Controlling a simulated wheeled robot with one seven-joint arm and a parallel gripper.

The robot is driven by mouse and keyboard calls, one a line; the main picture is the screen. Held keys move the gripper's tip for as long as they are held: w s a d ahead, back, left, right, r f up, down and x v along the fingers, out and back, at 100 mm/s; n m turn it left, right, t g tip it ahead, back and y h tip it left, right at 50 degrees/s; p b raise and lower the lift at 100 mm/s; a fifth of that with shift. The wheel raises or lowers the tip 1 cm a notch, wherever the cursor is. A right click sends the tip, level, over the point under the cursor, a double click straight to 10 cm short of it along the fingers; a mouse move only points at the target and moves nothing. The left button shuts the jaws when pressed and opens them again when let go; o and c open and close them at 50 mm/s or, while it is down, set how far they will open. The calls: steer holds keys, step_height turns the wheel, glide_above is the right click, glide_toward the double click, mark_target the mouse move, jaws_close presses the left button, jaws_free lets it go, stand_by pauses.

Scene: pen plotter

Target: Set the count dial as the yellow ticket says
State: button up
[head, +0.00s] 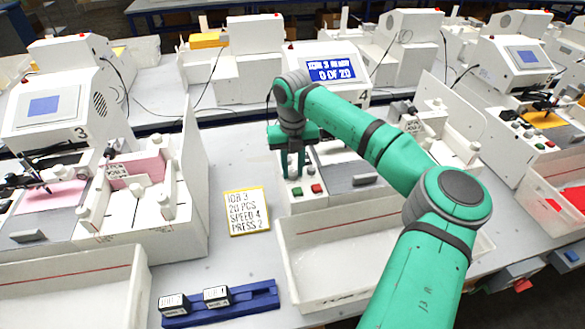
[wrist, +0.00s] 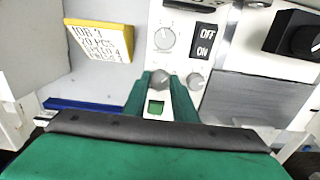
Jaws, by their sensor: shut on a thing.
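The yellow-edged ticket (head: 246,211) lies on the table left of the machine and reads JOB 3, 20 PCS, SPEED 4, PRESS 2. It also shows in the wrist view (wrist: 101,42). The machine's blue screen (head: 331,70) shows a JOB 3 line and 0 OF 20. My gripper (head: 294,170) points down at the control panel. In the wrist view its fingers are shut on a grey round knob (wrist: 160,79). A second grey knob (wrist: 195,81) and a pale dial (wrist: 165,38) are beside and above it. I cannot read which one is the count dial.
An OFF/ON switch (wrist: 205,40) sits right of the pale dial. A green button (head: 297,191) and a red button (head: 317,188) lie just in front of my gripper. An empty white tray (head: 335,250) and a blue rack with stamps (head: 240,305) are nearer.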

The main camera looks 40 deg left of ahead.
mark_target(292, 172)
steer(key=shift+m, duration=1.3)
steer(key=o, duration=1)
steer(key=shift+o, duration=0.2)
steer(key=shift+r, duration=0.1)
step_height(292, 172, up, 11)
steer(key=shift+f, duration=0.2)
